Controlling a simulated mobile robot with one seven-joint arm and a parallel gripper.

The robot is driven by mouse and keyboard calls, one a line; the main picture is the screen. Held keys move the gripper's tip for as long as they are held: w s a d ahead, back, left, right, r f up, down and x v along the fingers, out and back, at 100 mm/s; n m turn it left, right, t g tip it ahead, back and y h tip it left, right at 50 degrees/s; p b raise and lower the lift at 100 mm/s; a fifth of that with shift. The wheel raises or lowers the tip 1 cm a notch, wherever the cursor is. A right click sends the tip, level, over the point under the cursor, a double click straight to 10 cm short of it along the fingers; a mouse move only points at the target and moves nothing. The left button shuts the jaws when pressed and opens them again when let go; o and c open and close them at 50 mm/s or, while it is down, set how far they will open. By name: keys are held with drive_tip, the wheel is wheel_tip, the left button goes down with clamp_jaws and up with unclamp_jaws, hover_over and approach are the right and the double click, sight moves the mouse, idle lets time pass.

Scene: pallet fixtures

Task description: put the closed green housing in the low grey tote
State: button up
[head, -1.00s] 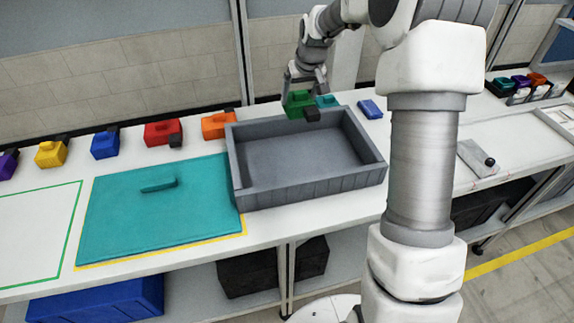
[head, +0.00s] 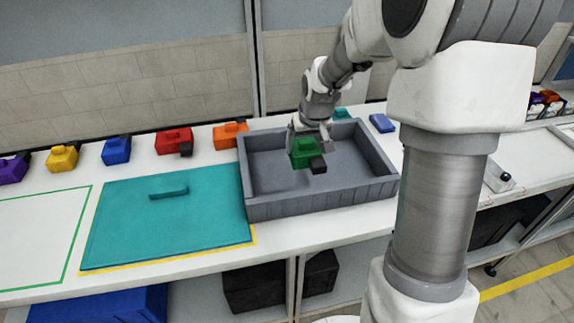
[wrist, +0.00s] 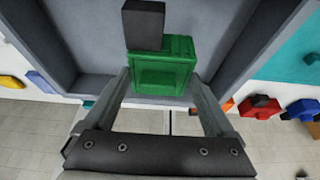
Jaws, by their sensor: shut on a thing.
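The green housing (head: 303,155) is held by my gripper (head: 309,140) over the low grey tote (head: 320,203). A dark block (head: 318,166) is attached at its front right. In the wrist view the green housing (wrist: 160,72) sits between the two fingers of my gripper (wrist: 160,88), with the dark block (wrist: 143,25) beyond it. The tote's floor and walls (wrist: 225,45) show behind it. The housing looks to be at or just above the tote's rim height; whether it touches the floor I cannot tell. The tote holds nothing else that I can see.
A teal lid-like panel (head: 165,225) with a handle lies left of the tote. Purple, yellow (head: 62,158), blue (head: 116,150), red (head: 173,141) and orange (head: 229,136) housings stand along the back. A teal piece (head: 341,113) and a blue piece (head: 382,123) lie behind the tote.

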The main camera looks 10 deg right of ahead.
drive_tip(key=shift+w+a+f+b, duration=0.15)
drive_tip(key=shift+w+a+f, duration=0.25)
drive_tip(key=shift+a+f, duration=0.65)
drive_tip(key=shift+w+a+f+b, duration=0.2)
drive_tip(key=shift+w+a+f, duration=0.4)
drive_tip(key=shift+f, duration=0.8)
drive_tip(key=shift+w+a+f+b, duration=0.15)
drive_tip(key=shift+w+a+f, duration=0.1)
drive_tip(key=shift+a+f, duration=0.85)
drive_tip(key=shift+d+f, duration=0.15)
drive_tip(key=shift+f, duration=0.15)
drive_tip(key=o, duration=1.2)
drive_tip(key=shift+o, duration=0.2)
